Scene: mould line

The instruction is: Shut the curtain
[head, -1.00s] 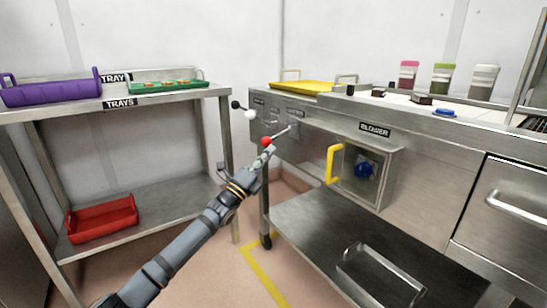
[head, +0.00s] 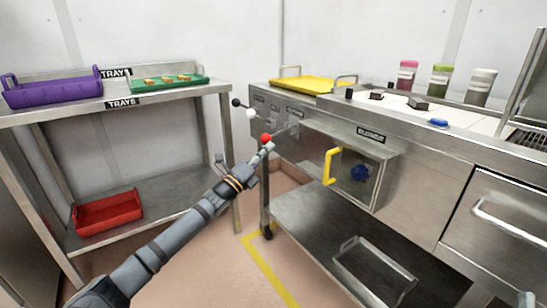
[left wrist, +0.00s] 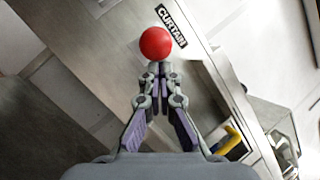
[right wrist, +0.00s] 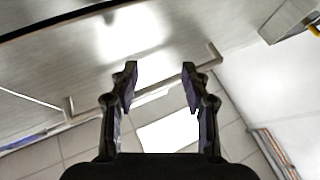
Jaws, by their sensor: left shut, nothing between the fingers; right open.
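The lever with a red ball knob (head: 266,138) sticks out of the steel machine front. In the left wrist view the red ball (left wrist: 155,43) is beside a label reading CURTAIN (left wrist: 172,24). My left gripper (head: 269,148) is shut and empty, its fingertips (left wrist: 158,68) right at the near side of the ball. I cannot tell for certain whether they touch it. My right gripper (right wrist: 160,80) is open and empty in the right wrist view, with a steel bar handle beyond it. I cannot make out the curtain itself.
Levers with a black knob (head: 236,102) and a white knob (head: 251,114) stand beside the red one. A blower box (head: 385,180) with a yellow handle (head: 329,167) is to the right. A tray rack (head: 170,94) stands left. A yellow tray (head: 305,84) sits on the machine.

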